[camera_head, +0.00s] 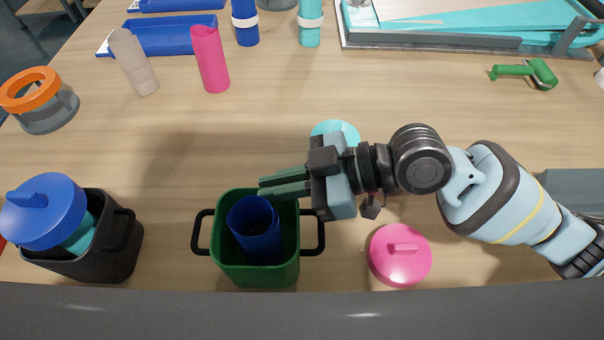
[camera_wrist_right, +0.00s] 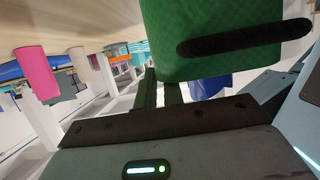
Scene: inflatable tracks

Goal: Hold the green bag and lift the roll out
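The green bag (camera_head: 231,268), a box-like green container with black side handles, stands upright near the table's front edge. The blue roll (camera_head: 256,228) stands inside it, its top showing within the rim. My right gripper (camera_head: 263,187) reaches in from the right, its two fingers with a gap between them at the bag's far rim. In the right wrist view the green bag (camera_wrist_right: 220,30) appears tilted, with a dark handle and part of the blue roll (camera_wrist_right: 210,86) past its rim; the fingers (camera_wrist_right: 162,88) are beside that rim, partly hidden. My left gripper is out of view.
A black container (camera_head: 120,245) with a blue lid (camera_head: 42,215) stands left. A pink lid (camera_head: 400,262) lies right, a turquoise round piece (camera_head: 333,128) behind my gripper. Pink (camera_head: 210,60) and beige (camera_head: 133,65) cylinders stand farther back. The middle-left table is clear.

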